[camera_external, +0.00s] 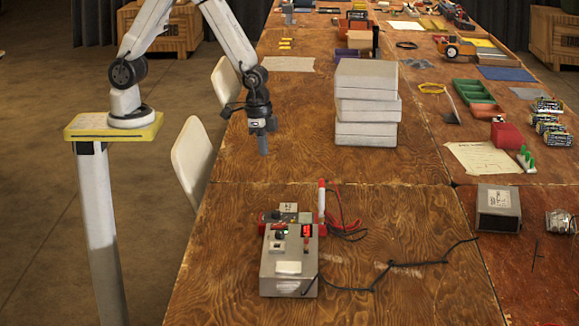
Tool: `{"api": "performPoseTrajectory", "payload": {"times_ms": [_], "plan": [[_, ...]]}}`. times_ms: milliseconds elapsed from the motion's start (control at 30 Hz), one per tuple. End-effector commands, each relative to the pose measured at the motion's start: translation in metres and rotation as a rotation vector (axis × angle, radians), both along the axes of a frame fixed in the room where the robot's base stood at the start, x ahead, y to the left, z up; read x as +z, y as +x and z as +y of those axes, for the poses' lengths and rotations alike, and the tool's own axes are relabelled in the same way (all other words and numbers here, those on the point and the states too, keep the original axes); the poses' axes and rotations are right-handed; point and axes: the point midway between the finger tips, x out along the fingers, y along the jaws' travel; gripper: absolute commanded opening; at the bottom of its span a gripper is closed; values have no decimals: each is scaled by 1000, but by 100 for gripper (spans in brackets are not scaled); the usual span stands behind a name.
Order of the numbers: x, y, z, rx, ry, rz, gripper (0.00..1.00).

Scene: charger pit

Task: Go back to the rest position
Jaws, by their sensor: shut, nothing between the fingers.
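My gripper (263,152) is shut and empty. It points down above the wooden table (235,235), left of a stack of white boxes (366,103) and behind a grey box-shaped device. The device (289,263) stands at the front of the table, with a small red display, a switch and a white block on its top. It is apart from my gripper. A red and white upright piece (321,208) stands just behind the device.
A black cable (400,264) runs right from the device. White chairs (192,160) stand along the left edge.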

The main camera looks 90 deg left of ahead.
Motion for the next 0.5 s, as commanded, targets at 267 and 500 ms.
{"api": "performPoseTrajectory", "payload": {"times_ms": [267,500], "plan": [[36,-39,50,154,-16,-67,0],[51,-72,77,255,-23,-111,0]]}}
